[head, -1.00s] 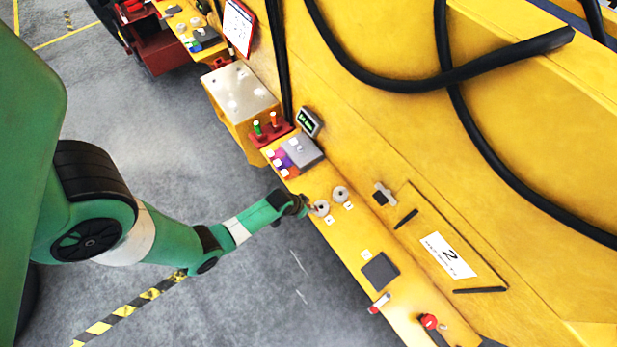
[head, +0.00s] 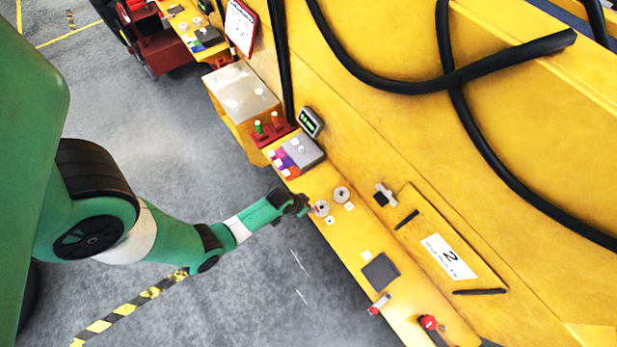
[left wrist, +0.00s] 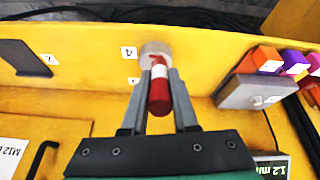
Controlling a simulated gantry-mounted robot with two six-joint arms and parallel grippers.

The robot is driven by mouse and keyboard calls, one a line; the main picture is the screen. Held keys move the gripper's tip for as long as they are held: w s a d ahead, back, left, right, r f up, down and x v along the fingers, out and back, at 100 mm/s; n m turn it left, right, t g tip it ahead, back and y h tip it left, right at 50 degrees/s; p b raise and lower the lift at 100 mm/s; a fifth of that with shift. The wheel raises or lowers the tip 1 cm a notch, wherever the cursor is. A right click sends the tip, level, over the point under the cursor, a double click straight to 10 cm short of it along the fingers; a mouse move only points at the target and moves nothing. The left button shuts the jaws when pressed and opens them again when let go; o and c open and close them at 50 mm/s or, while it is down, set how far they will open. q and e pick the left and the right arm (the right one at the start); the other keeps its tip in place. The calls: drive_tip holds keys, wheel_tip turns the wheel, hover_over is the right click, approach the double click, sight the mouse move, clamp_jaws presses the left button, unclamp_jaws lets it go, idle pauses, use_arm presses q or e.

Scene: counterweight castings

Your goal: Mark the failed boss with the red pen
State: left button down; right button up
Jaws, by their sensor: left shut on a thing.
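My left gripper (left wrist: 155,88) is shut on the red pen (left wrist: 159,92), which has a white band. The pen's far end is over a round grey boss (left wrist: 148,47) and looks close to or touching it. Some red shows there; I cannot tell whether it is pen tip or a mark. In the head view my left gripper (head: 305,205) is at the nearer boss (head: 322,208). A second boss (head: 341,194) is just beyond it, and each has a small white label (head: 330,221) beside it. My right gripper is not in view.
A grey block with coloured pieces (head: 299,153) and a red holder with green and orange pens (head: 271,133) stand further up the yellow ledge. A dark square pad (head: 380,271) and a red-and-white item (head: 378,304) lie lower down. The yellow wall (head: 400,130) rises behind.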

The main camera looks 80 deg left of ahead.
use_arm(q)
drive_tip(key=shift+r+p, duration=2.1)
drive_tip(key=shift+r, duration=0.9)
